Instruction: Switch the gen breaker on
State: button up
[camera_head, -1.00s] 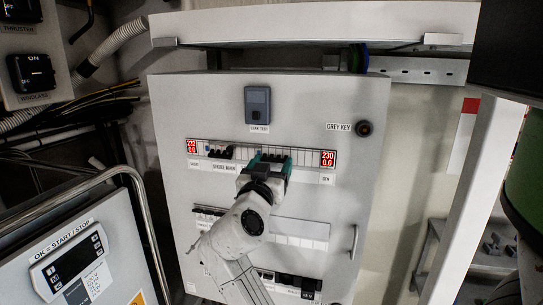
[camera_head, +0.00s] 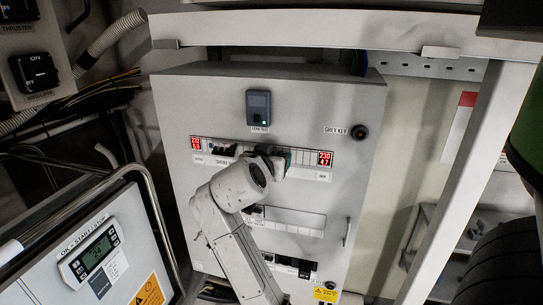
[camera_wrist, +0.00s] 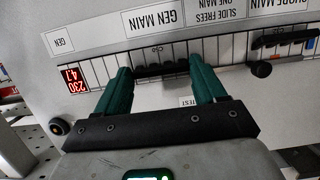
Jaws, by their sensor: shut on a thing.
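The gen main breaker (camera_wrist: 160,70) is a dark wide switch in the row under the GEN MAIN label (camera_wrist: 165,32) in the wrist view. My gripper (camera_wrist: 161,66) has its two green fingers at either end of this switch and is shut on it. In the head view my gripper (camera_head: 278,160) is at the upper breaker row and hides the breaker. I cannot tell from the lever itself which way it is flipped. The red display by the GEN label (camera_head: 325,159) reads 230 and about 4.7.
The grey cabinet (camera_head: 290,110) carries a second red display (camera_head: 196,144) at left, shore breakers (camera_head: 223,151), and a grey key knob (camera_head: 360,132). A start/stop panel (camera_head: 95,250) with a lit screen and a metal rail (camera_head: 150,210) stand at lower left.

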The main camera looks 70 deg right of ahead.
jog(key=o, duration=1)
jog(key=shift+o, duration=0.2)
jog(key=b+v, duration=0.2)
jog(key=v, duration=0.8)
jog(key=shift+a, duration=0.4)
jog(key=a+f+n+t+y, duration=0.1)
jog(key=a+f+n+y, duration=0.15)
jog(key=f, duration=0.55)
jog(key=w+a+f+n+t+y, duration=0.1)
jog(key=a+f+n+y, duration=0.2)
jog(key=f, duration=0.4)
jog(key=a+f+n+t+y, duration=0.1)
jog(key=a+f+n+y, duration=0.2)
jog(key=f, duration=0.5)
jog(key=s+a+f+n+g+y, duration=0.1)
jog(key=s+a+f+n+y, duration=0.2)
jog(key=s+a+f, duration=0.3)
jog(key=s+a+f+n+g+y, duration=0.2)
jog(key=s+a+f+n, duration=0.3)
jog(key=f, duration=0.5)
jog(key=shift+s+a+f+y, duration=0.35)
jog(key=shift+s+a+y, duration=0.25)
jog(key=shift+a, duration=0.3)
